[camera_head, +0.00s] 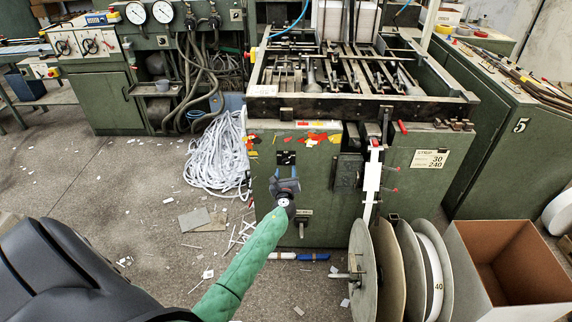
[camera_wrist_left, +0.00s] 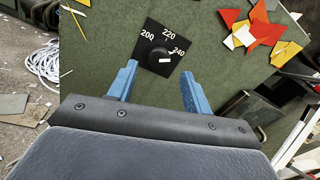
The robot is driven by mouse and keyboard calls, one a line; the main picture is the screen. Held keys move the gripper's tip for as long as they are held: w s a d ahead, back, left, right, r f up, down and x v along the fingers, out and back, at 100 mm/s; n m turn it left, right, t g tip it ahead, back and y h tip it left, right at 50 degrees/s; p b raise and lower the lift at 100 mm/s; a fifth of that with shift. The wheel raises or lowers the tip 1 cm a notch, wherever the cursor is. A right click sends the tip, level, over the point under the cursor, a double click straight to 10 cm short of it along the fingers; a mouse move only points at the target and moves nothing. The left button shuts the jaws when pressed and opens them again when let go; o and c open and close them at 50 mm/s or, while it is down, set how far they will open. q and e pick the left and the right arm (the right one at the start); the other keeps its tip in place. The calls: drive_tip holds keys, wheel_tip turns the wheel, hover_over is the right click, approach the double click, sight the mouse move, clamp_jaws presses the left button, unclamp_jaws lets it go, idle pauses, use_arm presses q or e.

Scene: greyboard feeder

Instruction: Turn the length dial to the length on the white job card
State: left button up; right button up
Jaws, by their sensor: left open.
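The length dial is on a black plate (camera_wrist_left: 152,58) marked 200, 220 and 240 on the green machine front. A small white mark (camera_wrist_left: 165,60) shows on its dark middle; I cannot tell which number it points to. In the head view the plate (camera_head: 286,158) is just above my left gripper (camera_head: 285,180). In the left wrist view the left gripper (camera_wrist_left: 158,72) is open and empty, its blue fingers apart just below the dial. The white job card (camera_head: 431,159) on the machine's right front reads STRIP, 30 and 240. My right gripper is out of view.
A lever switch (camera_head: 302,222) sits below the dial. Large reels (camera_head: 364,270) and an open cardboard box (camera_head: 510,262) stand on the floor at right. White strip scrap (camera_head: 217,155) is heaped left of the machine. Red and yellow stickers (camera_wrist_left: 255,30) are right of the dial.

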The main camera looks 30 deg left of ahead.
sight(286, 163)
use_arm(q)
drive_tip(key=x, duration=0.3)
drive_tip(key=shift+w+a, duration=0.3)
drive_tip(key=shift+x, duration=0.85)
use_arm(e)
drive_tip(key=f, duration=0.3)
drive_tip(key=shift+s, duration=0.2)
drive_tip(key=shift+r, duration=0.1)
use_arm(q)
drive_tip(key=shift+c, duration=1.1)
drive_tip(key=c, duration=0.8)
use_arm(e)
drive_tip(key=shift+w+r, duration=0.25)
